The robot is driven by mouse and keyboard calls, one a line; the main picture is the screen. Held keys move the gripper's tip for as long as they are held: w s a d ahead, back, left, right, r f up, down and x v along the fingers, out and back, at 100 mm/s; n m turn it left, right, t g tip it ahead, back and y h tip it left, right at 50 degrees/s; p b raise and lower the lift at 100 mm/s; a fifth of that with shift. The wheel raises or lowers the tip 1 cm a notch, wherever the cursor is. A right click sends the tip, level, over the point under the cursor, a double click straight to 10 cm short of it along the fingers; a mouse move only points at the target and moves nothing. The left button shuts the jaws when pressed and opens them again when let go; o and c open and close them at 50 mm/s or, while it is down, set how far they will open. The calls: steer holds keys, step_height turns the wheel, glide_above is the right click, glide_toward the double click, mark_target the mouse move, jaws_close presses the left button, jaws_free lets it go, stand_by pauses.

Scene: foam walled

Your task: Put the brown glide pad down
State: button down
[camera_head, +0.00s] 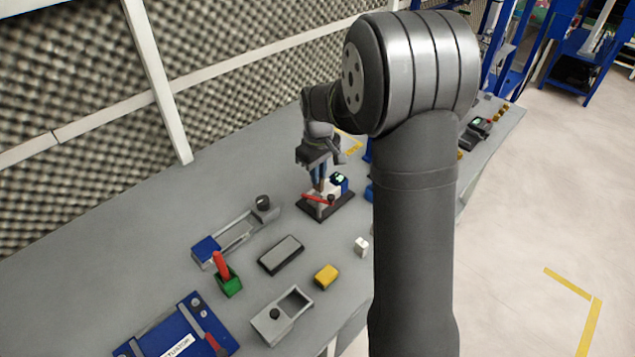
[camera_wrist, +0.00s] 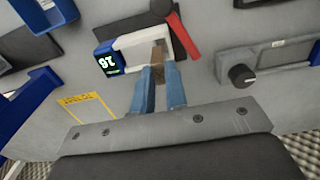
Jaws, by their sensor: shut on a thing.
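My gripper (camera_wrist: 160,72) is shut on the brown glide pad (camera_wrist: 158,52), which shows as a small brown piece between the blue fingertips in the wrist view. The pad is over or against the white block of a device (camera_wrist: 132,45); I cannot tell whether it touches. The device has a dark base, a red lever (camera_wrist: 184,38) and a blue display with green digits (camera_wrist: 108,62). In the head view my gripper (camera_head: 318,183) points down at the same device (camera_head: 337,208). The pad is too small to make out there.
A grey fixture with a black knob (camera_wrist: 242,75) stands beside the device. A dark flat block (camera_head: 281,255), a yellow block (camera_head: 326,276), a small white block (camera_head: 361,246) and a green holder (camera_head: 229,283) lie nearer. Bare table (camera_head: 130,240) lies at left. A yellow outline (camera_wrist: 92,112) marks the table.

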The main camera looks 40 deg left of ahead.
steer(key=w+d+r, duration=0.5)
steer(key=d+r, duration=0.1)
steer(key=d, duration=0.4)
steer(key=w+d+f, duration=0.1)
steer(key=w+d, duration=1)
steer(key=d, duration=0.1)
steer(key=shift+s+a+f, duration=0.2)
steer(key=shift+a+f, duration=1.65)
steer(key=shift+f, duration=0.05)
steer(key=shift+s+a+f, duration=0.2)
steer(key=shift+a+f, duration=1.7)
steer(key=shift+s+a+f, duration=0.2)
steer(key=shift+a+f, duration=1.65)
steer(key=shift+f, duration=0.05)
steer(key=shift+f, duration=0.15)
steer(key=c, duration=1.7)
jaws_free()
steer(key=shift+c, duration=0.2)
